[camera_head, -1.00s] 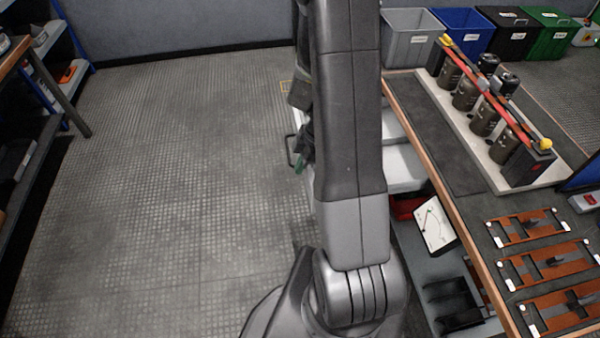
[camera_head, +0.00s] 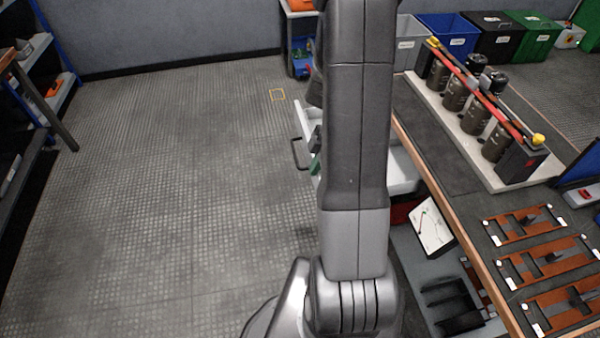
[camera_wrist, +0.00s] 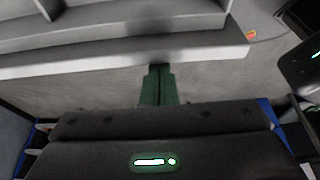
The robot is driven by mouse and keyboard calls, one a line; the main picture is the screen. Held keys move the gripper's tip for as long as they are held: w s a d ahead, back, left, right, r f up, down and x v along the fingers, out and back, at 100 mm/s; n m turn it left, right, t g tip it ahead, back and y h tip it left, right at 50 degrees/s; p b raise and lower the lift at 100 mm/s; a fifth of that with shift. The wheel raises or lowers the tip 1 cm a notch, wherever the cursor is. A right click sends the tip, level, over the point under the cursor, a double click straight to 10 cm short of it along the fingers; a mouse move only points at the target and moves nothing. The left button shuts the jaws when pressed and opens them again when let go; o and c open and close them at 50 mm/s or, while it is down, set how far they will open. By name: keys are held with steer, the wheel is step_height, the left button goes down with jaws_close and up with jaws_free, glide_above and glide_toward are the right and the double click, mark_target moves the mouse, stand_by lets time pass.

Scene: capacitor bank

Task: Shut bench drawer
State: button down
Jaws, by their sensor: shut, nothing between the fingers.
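The white bench drawer (camera_head: 404,172) stands pulled out from the left side of the bench, partly hidden behind my arm in the head view. Its dark bar handle (camera_head: 297,154) sticks out on the left. My gripper (camera_head: 315,163) is at the drawer's front, just right of the handle, mostly hidden by my arm. In the wrist view my gripper's green fingers (camera_wrist: 158,72) are together and empty. Their tips reach the lower edge of the pale drawer panel (camera_wrist: 110,58); I cannot tell if they touch it.
The bench top (camera_head: 440,140) carries a capacitor bank (camera_head: 475,100) and several orange-brown fixtures (camera_head: 525,223). A white-faced meter (camera_head: 431,226) lies on a grey surface below the bench edge. Bins stand behind. The floor to the left is clear, with a shelf at far left.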

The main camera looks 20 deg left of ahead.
steer(key=w+d+b, duration=0.2)
steer(key=w+d, duration=0.4)
steer(key=d, duration=0.4)
steer(key=w+d+b, duration=0.2)
steer(key=w+d, duration=0.4)
steer(key=d, duration=0.3)
steer(key=shift+d, duration=0.4)
